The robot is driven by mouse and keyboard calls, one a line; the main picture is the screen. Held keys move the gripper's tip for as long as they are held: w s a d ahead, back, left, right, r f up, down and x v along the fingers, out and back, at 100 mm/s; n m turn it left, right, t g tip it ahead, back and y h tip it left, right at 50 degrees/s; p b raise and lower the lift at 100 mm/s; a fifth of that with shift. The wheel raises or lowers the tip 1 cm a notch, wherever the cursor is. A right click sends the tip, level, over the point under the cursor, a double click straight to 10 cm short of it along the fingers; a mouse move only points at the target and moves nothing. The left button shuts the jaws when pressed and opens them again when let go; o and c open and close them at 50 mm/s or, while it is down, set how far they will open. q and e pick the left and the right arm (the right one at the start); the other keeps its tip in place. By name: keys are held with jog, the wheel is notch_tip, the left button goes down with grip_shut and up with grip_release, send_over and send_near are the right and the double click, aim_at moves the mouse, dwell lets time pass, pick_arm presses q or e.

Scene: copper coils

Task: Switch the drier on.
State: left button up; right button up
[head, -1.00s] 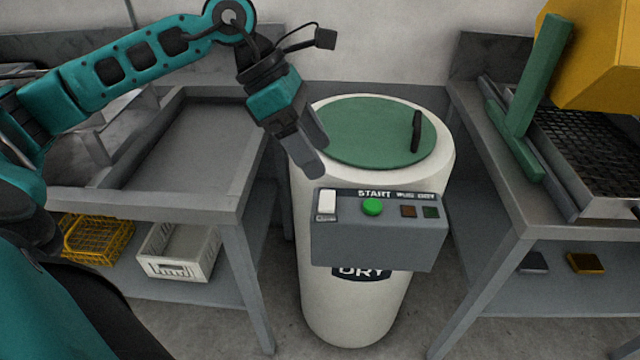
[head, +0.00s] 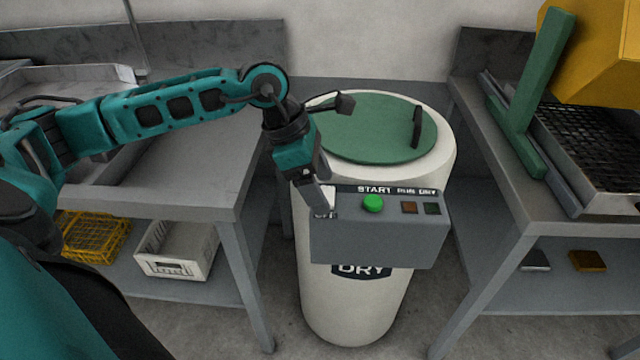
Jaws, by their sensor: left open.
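The drier (head: 350,305) is a white drum with a green lid (head: 375,130) lying on top and a black handle on the lid. A grey control box (head: 380,240) on its front carries a green START button (head: 373,204), a dark red lamp (head: 409,208) and a dark green lamp (head: 432,209). A white rocker switch (head: 329,197) at the box's left end is partly hidden by my left gripper (head: 319,203). That gripper is open, fingers pointing down, right at the switch; I cannot tell whether it touches. My right gripper is out of view.
A grey bench (head: 190,195) stands left, with a yellow basket (head: 95,237) and a white crate (head: 176,248) on its lower shelf. A right bench (head: 535,207) holds a mesh tray and a yellow-and-green machine (head: 595,60).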

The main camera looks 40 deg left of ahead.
pick_arm(q)
jog(key=shift+d+f, duration=0.1)
jog(key=shift+f, duration=0.2)
jog(key=c, duration=1)
jog(key=shift+w+g+h, duration=0.25)
jog(key=shift+g+h, duration=0.05)
jog(key=shift+g, duration=0.3)
jog(key=shift+c, duration=0.2)
jog(key=o, duration=1)
jog(key=shift+o, duration=0.2)
jog(key=shift+r, duration=0.1)
